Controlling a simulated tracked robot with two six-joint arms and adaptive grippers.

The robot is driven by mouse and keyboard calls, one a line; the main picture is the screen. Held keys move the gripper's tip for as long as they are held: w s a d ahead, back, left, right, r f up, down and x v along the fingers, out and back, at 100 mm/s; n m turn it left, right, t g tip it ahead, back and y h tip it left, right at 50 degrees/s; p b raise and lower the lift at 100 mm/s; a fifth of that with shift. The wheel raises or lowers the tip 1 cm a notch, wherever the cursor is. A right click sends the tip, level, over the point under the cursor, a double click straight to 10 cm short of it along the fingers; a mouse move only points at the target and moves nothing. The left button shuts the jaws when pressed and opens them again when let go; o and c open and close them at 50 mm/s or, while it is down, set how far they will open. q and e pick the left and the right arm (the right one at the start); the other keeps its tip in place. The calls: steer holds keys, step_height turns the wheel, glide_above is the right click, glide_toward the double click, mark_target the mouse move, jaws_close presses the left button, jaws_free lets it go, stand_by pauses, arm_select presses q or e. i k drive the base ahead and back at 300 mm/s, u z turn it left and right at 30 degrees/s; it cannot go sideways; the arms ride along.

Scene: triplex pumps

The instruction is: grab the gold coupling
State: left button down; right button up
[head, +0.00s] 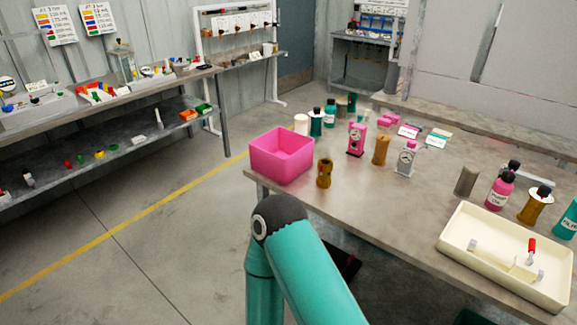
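A gold-brown piece with a narrowed waist and an open top (324,173), which looks like the gold coupling, stands upright on the table near its left front edge. It is just right of a pink bin. A plain gold-brown cylinder (380,150) stands farther back to its right; I cannot tell for certain which of the two is the coupling. A teal arm link of mine with a dark joint rises at the bottom middle, in front of the table edge. Neither gripper can be made out.
The pink bin (281,155) stands at the table's left corner. A pink gauge (356,140), a grey gauge (405,159) and bottles stand behind and right. A cream tray (454,238) with a red-handled tool fills the right front. Bare table (390,205) lies between.

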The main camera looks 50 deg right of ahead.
mark_target(323, 179)
steer(key=z, duration=0.3)
steer(key=i, duration=1.25)
steer(key=z, duration=1.1)
steer(key=i, duration=0.6)
steer(key=z, duration=0.35)
steer(key=k, duration=0.9)
steer(key=z, duration=0.15)
steer(key=i, duration=0.9)
steer(key=u, duration=0.05)
